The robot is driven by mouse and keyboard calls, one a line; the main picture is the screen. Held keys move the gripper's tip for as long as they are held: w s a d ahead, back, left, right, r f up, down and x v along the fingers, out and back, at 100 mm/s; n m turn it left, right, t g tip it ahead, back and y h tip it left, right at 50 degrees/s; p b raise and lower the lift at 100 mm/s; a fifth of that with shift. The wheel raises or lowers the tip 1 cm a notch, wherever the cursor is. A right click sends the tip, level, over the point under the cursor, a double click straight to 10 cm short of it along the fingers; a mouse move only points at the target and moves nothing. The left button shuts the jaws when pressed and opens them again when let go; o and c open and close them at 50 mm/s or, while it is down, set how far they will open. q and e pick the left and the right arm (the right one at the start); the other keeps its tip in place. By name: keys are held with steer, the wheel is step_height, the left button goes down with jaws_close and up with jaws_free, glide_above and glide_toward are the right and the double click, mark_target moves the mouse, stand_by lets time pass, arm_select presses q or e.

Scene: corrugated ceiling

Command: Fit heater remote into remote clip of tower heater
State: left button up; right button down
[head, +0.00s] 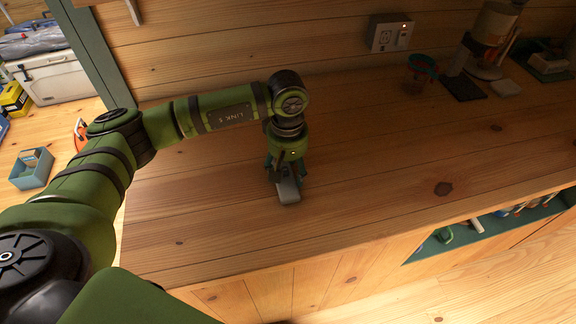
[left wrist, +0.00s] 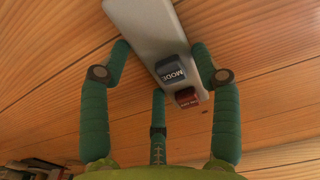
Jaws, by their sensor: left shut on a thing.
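The heater remote (head: 288,190) is a pale grey, flat bar on or just above the wooden counter; I cannot tell if it touches. My left gripper (head: 284,176) points down and is shut on it. In the left wrist view the remote (left wrist: 150,30) runs between the green fingers (left wrist: 164,72), with a dark blue button marked MODE and a red button near the palm end. Its far end runs out of that view at the top. The tower heater and its remote clip are not recognisable in either view. My right gripper is not in view.
The counter (head: 380,170) is clear around the gripper. At the back right stand a cup (head: 420,72), a dark pad (head: 462,88) and a machine with a cylinder (head: 494,28). A socket (head: 390,33) is on the wall. A green-lined shelf (head: 480,228) opens below the front edge.

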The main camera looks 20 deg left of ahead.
arm_select(q)
steer(key=shift+f, duration=0.1)
steer(key=o, duration=1.3)
